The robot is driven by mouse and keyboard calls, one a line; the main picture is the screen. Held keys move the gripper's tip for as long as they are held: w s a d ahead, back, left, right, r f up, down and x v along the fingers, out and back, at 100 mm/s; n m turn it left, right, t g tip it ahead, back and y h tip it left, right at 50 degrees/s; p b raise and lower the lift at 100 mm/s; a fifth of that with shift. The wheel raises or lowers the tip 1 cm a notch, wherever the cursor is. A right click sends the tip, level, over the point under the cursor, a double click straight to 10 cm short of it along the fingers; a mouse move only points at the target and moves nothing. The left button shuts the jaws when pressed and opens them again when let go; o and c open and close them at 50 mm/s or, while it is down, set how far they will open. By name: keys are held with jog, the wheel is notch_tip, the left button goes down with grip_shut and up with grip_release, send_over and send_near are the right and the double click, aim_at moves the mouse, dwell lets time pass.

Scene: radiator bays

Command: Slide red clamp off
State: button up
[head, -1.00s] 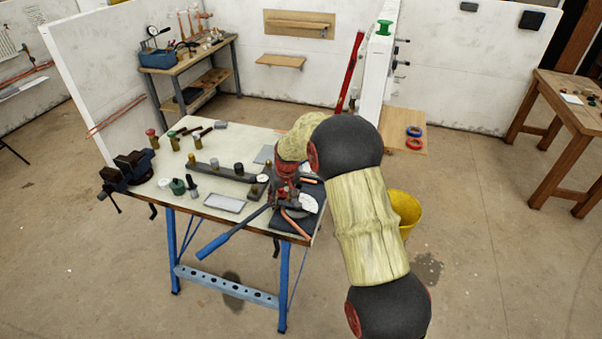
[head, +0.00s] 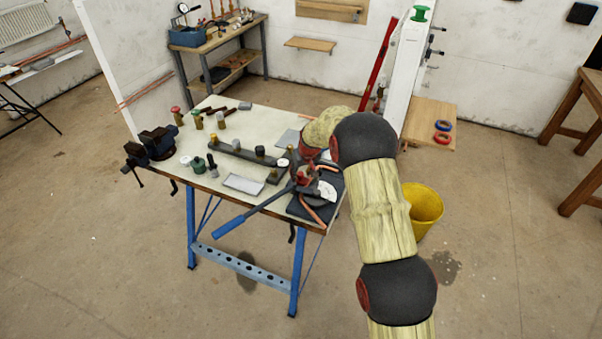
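A pipe bender lies on a dark mat (head: 336,208) at the workbench's right front corner. Its long blue handle (head: 240,220) points to the lower left. A white rounded former (head: 327,190) and a bent copper pipe (head: 314,214) are beside it. A small red part (head: 311,174) on the bender looks like the red clamp, but it is small and partly hidden. My arm comes in from the lower right. My gripper (head: 305,177) points down at the bender, close to the red part. Whether its fingers are open, or touch anything, is not clear.
The workbench (head: 226,125) also carries a vise (head: 152,145), a grey tray (head: 243,184), a dark rail (head: 236,150) and several small fittings. A yellow bucket (head: 425,203) stands on the floor to the right. The floor in front is clear.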

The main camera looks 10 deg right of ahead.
jog(key=c, duration=0.3)
jog(key=c, duration=0.7)
jog(key=shift+a, duration=0.1)
grip_shut()
